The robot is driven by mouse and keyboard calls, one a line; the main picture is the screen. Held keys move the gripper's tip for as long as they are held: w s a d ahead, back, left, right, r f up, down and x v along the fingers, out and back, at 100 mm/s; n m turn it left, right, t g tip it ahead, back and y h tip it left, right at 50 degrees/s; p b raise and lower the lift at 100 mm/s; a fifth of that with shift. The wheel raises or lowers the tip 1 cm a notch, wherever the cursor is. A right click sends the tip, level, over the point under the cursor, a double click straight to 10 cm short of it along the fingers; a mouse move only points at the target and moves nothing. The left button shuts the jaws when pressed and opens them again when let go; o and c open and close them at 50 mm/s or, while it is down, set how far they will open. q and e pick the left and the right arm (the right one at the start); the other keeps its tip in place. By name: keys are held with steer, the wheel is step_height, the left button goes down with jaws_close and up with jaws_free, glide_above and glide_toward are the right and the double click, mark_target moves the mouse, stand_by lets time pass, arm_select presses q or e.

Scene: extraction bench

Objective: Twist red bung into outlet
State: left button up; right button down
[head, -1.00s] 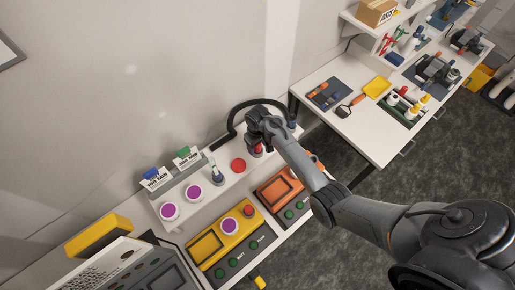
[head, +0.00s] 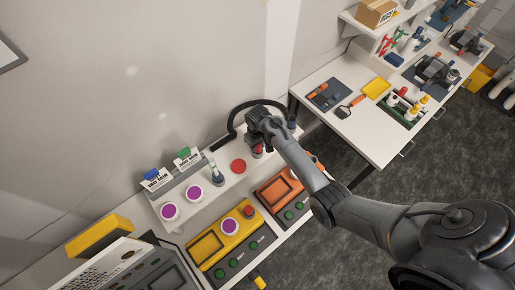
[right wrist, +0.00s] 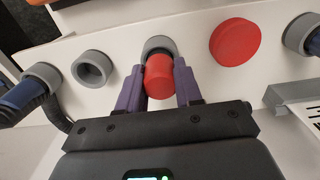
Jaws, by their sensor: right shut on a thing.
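My right gripper (right wrist: 159,92) is shut on the red bung (right wrist: 159,78), with a purple finger on either side of it. In the right wrist view the bung's far end meets a grey ring outlet (right wrist: 158,45); how deep it sits is hidden by the bung itself. In the head view my right gripper (head: 258,146) is over the white bench shelf, and the red bung (head: 257,153) shows just under it. My left gripper is not in view.
A flat red disc (right wrist: 235,41) lies beside the outlet. An empty grey ring (right wrist: 93,68) is on the other side. A dark hose (head: 232,119) curves behind the gripper. Orange (head: 278,191) and yellow (head: 207,246) units stand in front.

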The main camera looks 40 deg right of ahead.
steer(key=shift+r+p, duration=0.5)
steer(key=shift+r, duration=0.2)
steer(key=shift+r, duration=0.15)
steer(key=shift+r, duration=1.65)
steer(key=shift+w+r, duration=0.1)
steer(key=shift+r, duration=0.15)
